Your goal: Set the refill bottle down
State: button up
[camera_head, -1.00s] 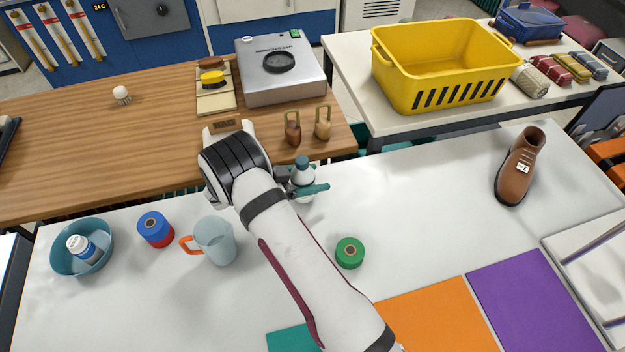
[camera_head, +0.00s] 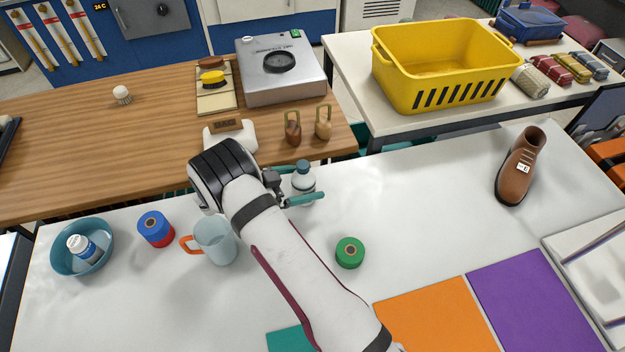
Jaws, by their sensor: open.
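The refill bottle (camera_head: 303,182), white with a teal cap, stands upright on the white table, near its back edge. My gripper (camera_head: 292,186) is open at the bottle. One teal finger shows in front of the bottle and the other behind its left side. My wrist is to the left of the bottle. The bottle's lower left part is partly hidden by the gripper. I cannot tell whether a finger touches it.
A clear jug (camera_head: 214,242) with an orange handle, a red-and-blue spool (camera_head: 156,229) and a teal bowl (camera_head: 106,258) are to the left. A green spool (camera_head: 349,253) is in front. A brown boot (camera_head: 520,166) stands at the right. The table's middle right is clear.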

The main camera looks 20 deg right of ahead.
aim_at(298, 170)
jog(key=v, duration=0.5)
jog(key=r, duration=0.2)
jog(key=d+r, duration=0.1)
jog(key=r, duration=0.1)
jog(key=shift+w+d, duration=0.1)
jog(key=shift+w, duration=0.25)
jog(key=shift+g+y, duration=0.3)
jog(key=shift+g, duration=0.5)
jog(key=r, duration=0.1)
jog(key=s+d+r, duration=0.1)
jog(key=r, duration=0.1)
jog(key=s+d+r, duration=0.1)
jog(key=shift+d+r, duration=0.15)
jog(key=shift+d, duration=0.05)
jog(key=s+d+r+n+g+y, duration=0.1)
jog(key=s+d+r+g+y, duration=0.15)
jog(key=s, duration=0.35)
jog(key=s+d+r+n+g+y, duration=0.1)
jog(key=s+r+y, duration=0.1)
jog(key=s+r, duration=0.25)
jog(key=s+a+n+y, duration=0.3)
jog(key=s+y, duration=0.1)
jog(key=s, duration=0.5)
jog(key=s+a+r+n+t+y, duration=0.1)
jog(key=s+a+n+y, duration=0.2)
jog(key=s, duration=0.6)
jog(key=shift+s+a+r+n+y, duration=0.25)
jog(key=shift+n+y, duration=0.45)
jog(key=shift+y, duration=0.35)
